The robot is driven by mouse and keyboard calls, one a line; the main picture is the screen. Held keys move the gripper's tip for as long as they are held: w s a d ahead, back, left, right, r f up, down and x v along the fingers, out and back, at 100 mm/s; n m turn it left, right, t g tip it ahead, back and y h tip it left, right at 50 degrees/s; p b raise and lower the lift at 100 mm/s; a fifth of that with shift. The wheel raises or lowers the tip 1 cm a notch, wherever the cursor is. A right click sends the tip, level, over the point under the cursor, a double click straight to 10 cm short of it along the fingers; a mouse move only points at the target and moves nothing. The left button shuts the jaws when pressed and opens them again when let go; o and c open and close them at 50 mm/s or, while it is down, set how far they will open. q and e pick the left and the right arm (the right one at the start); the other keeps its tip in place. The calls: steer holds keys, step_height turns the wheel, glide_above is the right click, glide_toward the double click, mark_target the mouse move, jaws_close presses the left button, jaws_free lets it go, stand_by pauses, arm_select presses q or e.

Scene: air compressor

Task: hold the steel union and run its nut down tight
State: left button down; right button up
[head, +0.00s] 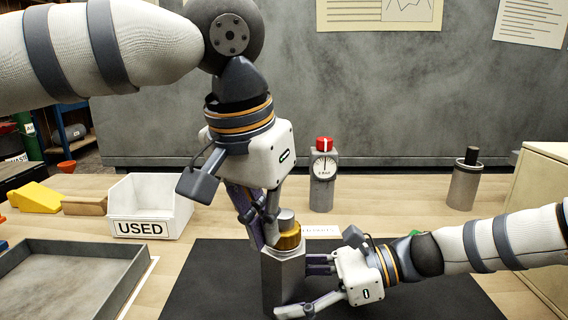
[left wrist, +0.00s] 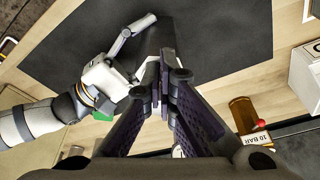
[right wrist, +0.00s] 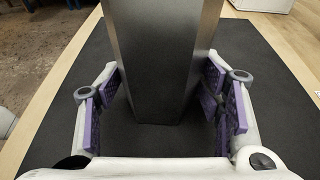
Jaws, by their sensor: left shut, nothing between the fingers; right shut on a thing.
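The steel union (head: 283,278) is a grey hexagonal body standing upright on the black mat, with a brass nut (head: 289,238) around its top and a silver stub above. My right gripper (head: 301,285) comes in from the right, low down, shut on the union's body. In the right wrist view its purple pads lie on both sides of the grey body (right wrist: 165,55). My left gripper (head: 262,228) points down just left of the nut, its fingers closed together and empty. Its closed fingers show in the left wrist view (left wrist: 165,70). Whether they touch the nut I cannot tell.
A white bin marked USED (head: 150,206) and a grey tray (head: 75,283) stand at left. Behind the union are a gauge with a red cap (head: 323,175) and a dark-topped metal cylinder (head: 465,180). The black mat (head: 215,275) is bare left of the union.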

arm_select(q)
steer(key=shift+f, duration=0.5)
arm_select(e)
steer(key=shift+f, duration=0.1)
arm_select(q)
steer(key=shift+w+f, duration=0.1)
steer(key=shift+w+a, duration=0.1)
arm_select(e)
steer(key=shift+s, duration=0.15)
stand_by(0.5)
arm_select(q)
steer(key=shift+f, duration=0.1)
steer(key=w+v, duration=0.1)
steer(key=v, duration=0.5)
steer(key=shift+s+d+r, duration=0.2)
steer(key=shift+r, duration=0.15)
